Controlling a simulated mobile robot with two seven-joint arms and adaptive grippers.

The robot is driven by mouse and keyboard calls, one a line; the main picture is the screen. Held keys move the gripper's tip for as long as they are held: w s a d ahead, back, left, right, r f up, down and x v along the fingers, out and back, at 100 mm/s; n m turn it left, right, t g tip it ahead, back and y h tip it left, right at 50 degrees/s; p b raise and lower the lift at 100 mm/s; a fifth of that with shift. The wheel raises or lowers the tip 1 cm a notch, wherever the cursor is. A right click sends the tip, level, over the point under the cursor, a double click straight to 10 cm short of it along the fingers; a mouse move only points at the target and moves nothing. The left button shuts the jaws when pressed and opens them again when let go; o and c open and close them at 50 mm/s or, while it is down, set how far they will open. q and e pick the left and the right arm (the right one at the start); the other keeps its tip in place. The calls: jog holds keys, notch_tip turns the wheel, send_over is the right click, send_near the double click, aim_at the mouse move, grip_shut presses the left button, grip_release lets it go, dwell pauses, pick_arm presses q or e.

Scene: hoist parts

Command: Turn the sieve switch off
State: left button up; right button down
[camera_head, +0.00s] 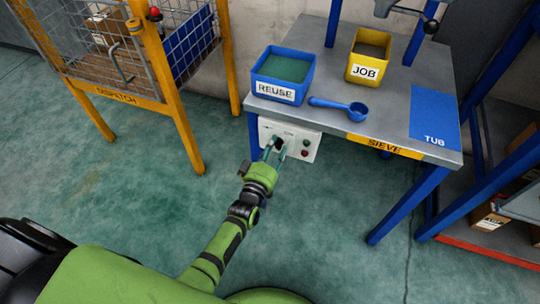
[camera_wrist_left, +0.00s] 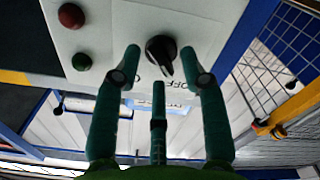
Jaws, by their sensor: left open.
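The sieve's white switch panel (camera_head: 312,147) hangs under the front left edge of the sieve table. Its black rotary knob (camera_wrist_left: 161,50) sits between the fingertips of my left gripper (camera_wrist_left: 167,62), with a gap on either side. The knob's pointer is angled down and slightly right in the wrist view, close to lettering that reads OFF; I cannot tell its exact setting. In the head view my left gripper (camera_head: 274,148) is open in front of the panel, and its fingers partly hide the knob. My right gripper is not in view.
A red button (camera_wrist_left: 71,16) and a green button (camera_wrist_left: 81,62) sit beside the knob. The table (camera_head: 330,118) bears a blue REUSE bin (camera_head: 273,92), a yellow JOB bin (camera_head: 362,72) and a blue scoop (camera_head: 335,104). A yellow DISPATCH cage (camera_head: 182,118) stands left.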

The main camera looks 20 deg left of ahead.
pick_arm(q)
jog(key=s, duration=1.1)
jog(key=shift+s+a, duration=0.2)
jog(key=shift+s, duration=0.2)
jog(key=shift+f, duration=0.1)
